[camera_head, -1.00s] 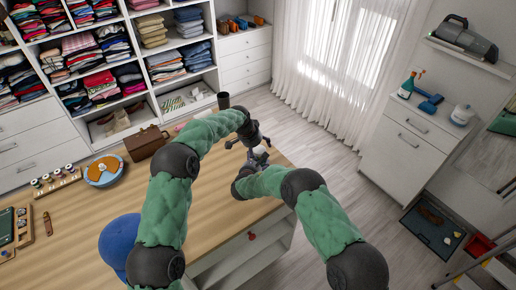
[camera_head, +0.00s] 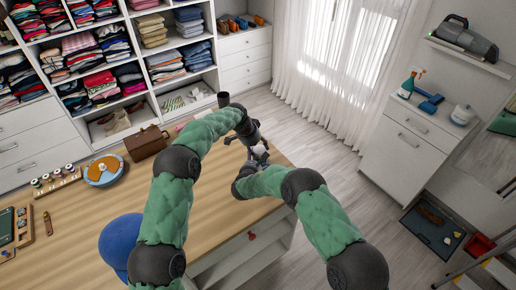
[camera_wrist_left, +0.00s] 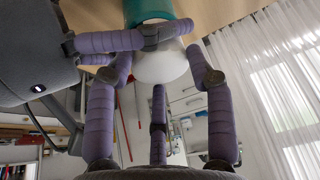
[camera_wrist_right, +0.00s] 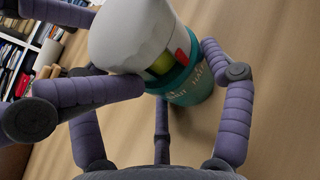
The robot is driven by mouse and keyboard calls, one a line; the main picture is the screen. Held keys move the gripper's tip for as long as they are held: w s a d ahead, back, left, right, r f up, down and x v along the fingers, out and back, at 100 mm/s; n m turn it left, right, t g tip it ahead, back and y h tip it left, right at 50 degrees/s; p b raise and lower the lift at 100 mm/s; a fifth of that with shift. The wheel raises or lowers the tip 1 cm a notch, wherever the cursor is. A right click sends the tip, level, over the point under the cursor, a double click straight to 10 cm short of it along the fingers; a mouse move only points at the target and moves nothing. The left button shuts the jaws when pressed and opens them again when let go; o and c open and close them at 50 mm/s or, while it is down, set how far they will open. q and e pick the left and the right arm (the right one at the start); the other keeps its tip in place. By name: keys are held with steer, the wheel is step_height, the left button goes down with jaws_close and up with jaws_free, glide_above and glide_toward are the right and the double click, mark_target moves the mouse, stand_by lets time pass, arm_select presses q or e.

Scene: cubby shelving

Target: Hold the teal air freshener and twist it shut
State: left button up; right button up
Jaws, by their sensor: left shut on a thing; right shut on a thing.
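The air freshener has a teal base and a white tapered cap. In the right wrist view its teal base (camera_wrist_right: 195,88) with pale lettering and its white cap (camera_wrist_right: 135,35) are tilted, with a yellow-green and red strip showing between them. In the left wrist view the white part (camera_wrist_left: 160,66) is in front of the teal part (camera_wrist_left: 148,10). My left gripper (camera_head: 252,141) and right gripper (camera_head: 254,159) are close together around it, both shut on it. Fingers cross in front, so which gripper grips which part is hard to tell. In the head view the freshener is mostly hidden.
The wooden table (camera_head: 70,220) lies below, with a brown box (camera_head: 146,143), an orange-and-blue round item (camera_head: 103,171) and spools (camera_head: 55,180) at its left. Open floor lies right of the table.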

arm_select(q)
steer(key=shift+w+m, duration=0.1)
steer(key=shift+m, duration=0.4)
steer(key=o, duration=1.2)
steer(key=shift+v, duration=4.05)
